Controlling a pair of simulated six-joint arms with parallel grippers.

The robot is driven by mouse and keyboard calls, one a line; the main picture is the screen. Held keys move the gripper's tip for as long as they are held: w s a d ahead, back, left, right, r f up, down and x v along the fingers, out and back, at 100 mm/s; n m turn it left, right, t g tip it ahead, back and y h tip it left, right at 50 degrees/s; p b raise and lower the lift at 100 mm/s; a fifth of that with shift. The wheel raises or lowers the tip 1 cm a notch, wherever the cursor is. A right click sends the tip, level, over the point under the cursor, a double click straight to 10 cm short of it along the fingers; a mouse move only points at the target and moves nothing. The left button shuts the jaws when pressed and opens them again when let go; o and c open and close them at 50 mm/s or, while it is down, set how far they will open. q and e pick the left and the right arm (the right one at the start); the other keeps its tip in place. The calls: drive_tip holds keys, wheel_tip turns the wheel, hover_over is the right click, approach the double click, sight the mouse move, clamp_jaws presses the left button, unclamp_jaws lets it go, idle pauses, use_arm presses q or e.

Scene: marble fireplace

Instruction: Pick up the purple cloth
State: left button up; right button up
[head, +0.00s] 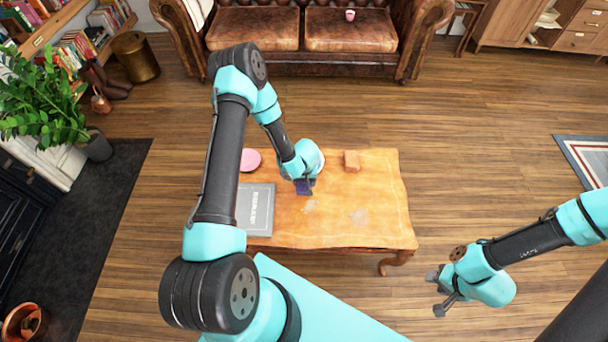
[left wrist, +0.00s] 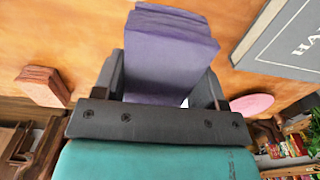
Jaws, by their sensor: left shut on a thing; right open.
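The purple cloth (left wrist: 168,55) is a folded, layered block between the fingers of my left gripper (left wrist: 168,85) in the left wrist view. In the head view only a small part of the cloth (head: 304,187) shows under my left gripper (head: 305,190), over the wooden table (head: 380,205). My left gripper is shut on the cloth. I cannot tell whether the cloth touches the tabletop. My right gripper (head: 437,292) is open and empty, off the table to the right, above the floor.
A grey book (head: 256,208) lies at the table's left, with a pink plate (head: 250,160) behind it. A brown folded block (head: 352,161) is at the back, right of my left gripper. The table's right part is clear. A leather sofa (head: 300,30) stands behind.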

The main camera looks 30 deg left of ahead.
use_arm(q)
drive_tip(key=shift+s+d, duration=0.25)
drive_tip(key=shift+s, duration=0.1)
drive_tip(key=o, duration=0.4)
drive_tip(key=shift+c, duration=1.3)
